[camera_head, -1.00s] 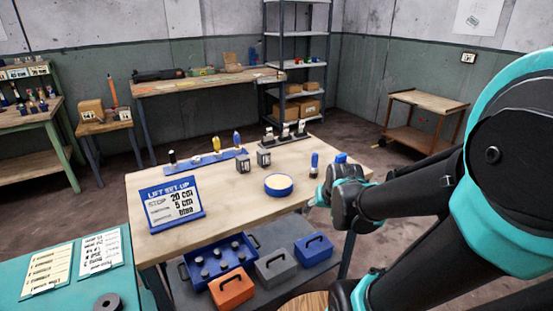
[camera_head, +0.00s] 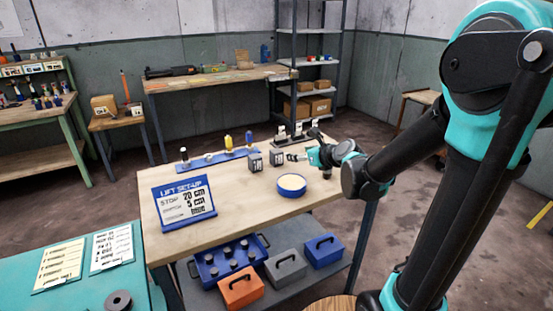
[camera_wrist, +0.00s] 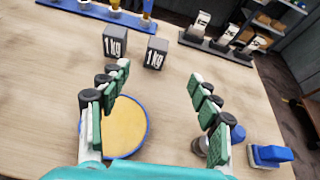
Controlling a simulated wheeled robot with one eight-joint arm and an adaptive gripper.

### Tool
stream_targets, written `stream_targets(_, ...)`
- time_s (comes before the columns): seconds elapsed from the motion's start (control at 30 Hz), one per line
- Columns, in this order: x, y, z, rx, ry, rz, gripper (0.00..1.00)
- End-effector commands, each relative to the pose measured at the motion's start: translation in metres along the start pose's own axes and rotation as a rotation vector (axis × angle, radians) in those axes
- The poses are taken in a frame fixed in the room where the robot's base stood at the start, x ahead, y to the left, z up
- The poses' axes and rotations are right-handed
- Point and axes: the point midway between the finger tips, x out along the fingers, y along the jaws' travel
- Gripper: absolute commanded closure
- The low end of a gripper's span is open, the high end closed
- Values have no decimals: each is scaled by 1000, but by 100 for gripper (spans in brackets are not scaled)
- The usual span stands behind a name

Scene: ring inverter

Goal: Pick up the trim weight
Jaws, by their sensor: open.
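Two small dark blocks marked 1 kg stand side by side on the wooden table: the left block (camera_head: 255,164) and the right block (camera_head: 277,158). I cannot tell which is the trim weight. In the wrist view the left block (camera_wrist: 115,42) and right block (camera_wrist: 156,53) stand upright, beyond my fingertips. My gripper (camera_wrist: 160,74) is open and empty, its fingers wide apart, with the right block just past the gap. In the head view my gripper (camera_head: 303,157) is right of the blocks, partly hidden by the wrist.
A blue round dish with a tan top (camera_head: 291,186) lies below my left finger. A blue-topped metal piece (camera_wrist: 203,146) is by my right finger, with a blue block (camera_wrist: 268,155) beyond. A lift set-up sign (camera_head: 185,203) stands left. Racks line the far edge.

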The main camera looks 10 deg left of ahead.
Motion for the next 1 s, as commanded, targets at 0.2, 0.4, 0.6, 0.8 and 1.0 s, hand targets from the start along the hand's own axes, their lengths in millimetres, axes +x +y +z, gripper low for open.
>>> stream_targets(0.2, 16, 2, 4, 63, -12, 5, 37)
stream_targets(0.4, 43, 1, 4, 60, -12, 4, 37)
stream_targets(0.6, 72, 2, 3, 59, -11, 5, 37)
stream_targets(0.8, 102, 2, 4, 58, -11, 5, 37)
stream_targets(1.0, 121, 2, 4, 58, -10, 4, 37)
